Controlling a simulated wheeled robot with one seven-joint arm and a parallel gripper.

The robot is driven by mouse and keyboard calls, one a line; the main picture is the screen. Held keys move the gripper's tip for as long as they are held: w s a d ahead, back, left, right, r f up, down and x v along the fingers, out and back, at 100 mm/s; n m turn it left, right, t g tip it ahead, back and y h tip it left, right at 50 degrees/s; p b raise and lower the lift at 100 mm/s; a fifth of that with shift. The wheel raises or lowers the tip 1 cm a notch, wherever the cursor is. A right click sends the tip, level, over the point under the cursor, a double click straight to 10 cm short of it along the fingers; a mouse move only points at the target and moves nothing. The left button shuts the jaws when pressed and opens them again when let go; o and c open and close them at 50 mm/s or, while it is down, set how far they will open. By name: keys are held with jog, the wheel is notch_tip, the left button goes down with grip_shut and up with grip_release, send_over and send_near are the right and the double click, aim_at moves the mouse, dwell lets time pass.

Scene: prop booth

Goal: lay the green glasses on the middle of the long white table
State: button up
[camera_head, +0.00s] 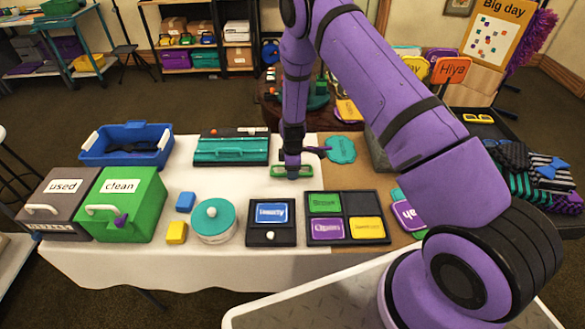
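The green glasses (278,172) are at the end of my arm, over the right part of the white cloth on the long white table (252,186). Their green frame shows to both sides of my gripper (292,175), which points straight down at them and covers their middle. I cannot tell whether the glasses touch the table or whether my fingers are closed on them.
A teal sign (341,149) is to the right. In front stand a round teal-lidded tin (213,222), a black card box (271,235) and a sectioned tray (346,242). A green "clean" bin (135,205) is left.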

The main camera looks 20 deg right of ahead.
jog(key=o, duration=0.4)
jog(key=shift+c, duration=0.2)
jog(key=shift+r, duration=0.15)
notch_tip(320, 180, up, 28)
jog(key=s+d+m+t, duration=0.1)
jog(key=s+m, duration=0.2)
jog(key=s+d+r+m+t, duration=0.1)
jog(key=s+r+m, duration=0.1)
jog(key=s+r, duration=0.35)
jog(key=s+d+r+m, duration=0.1)
jog(key=s+r, duration=0.1)
jog(key=r, duration=0.7)
jog(key=s+d+r+m+t, duration=0.1)
jog(key=s+r+m, duration=0.3)
jog(key=s, duration=0.9)
jog(key=s+d+r+m+t, duration=0.2)
jog(key=s+r+m, duration=0.2)
jog(key=s+r, duration=0.4)
jog(key=shift+s, duration=2.9)
jog(key=shift+d+r, duration=0.1)
